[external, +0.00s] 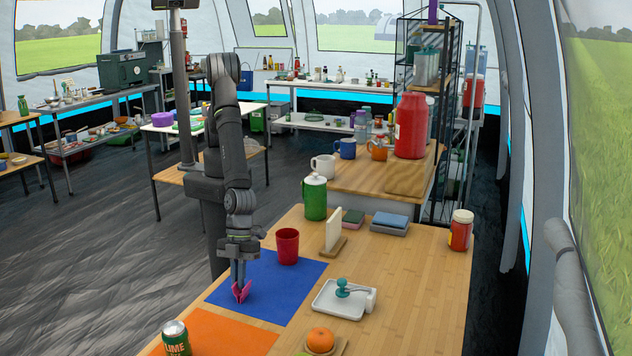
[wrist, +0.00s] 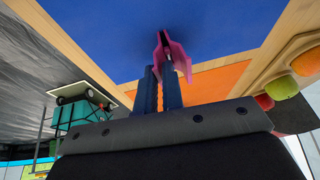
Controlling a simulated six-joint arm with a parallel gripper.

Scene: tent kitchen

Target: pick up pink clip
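The pink clip (external: 241,292) is at my fingertips, over the left part of the blue mat (external: 290,270). In the wrist view the clip (wrist: 178,52) is at the tip end of the right-hand finger, and one pink edge runs into the narrow gap between the fingers. My gripper (external: 239,276) points straight down and its fingers (wrist: 162,78) are close together on part of the clip. The clip stands upright with its arms spread. I cannot tell whether its lower edge touches the mat.
A red cup (external: 287,246) stands on the mat behind my gripper. A white tray (external: 326,302) with a teal-topped item is to the right. An orange mat (external: 225,332), a green can (external: 175,338) and an orange fruit (external: 320,340) are nearer the camera.

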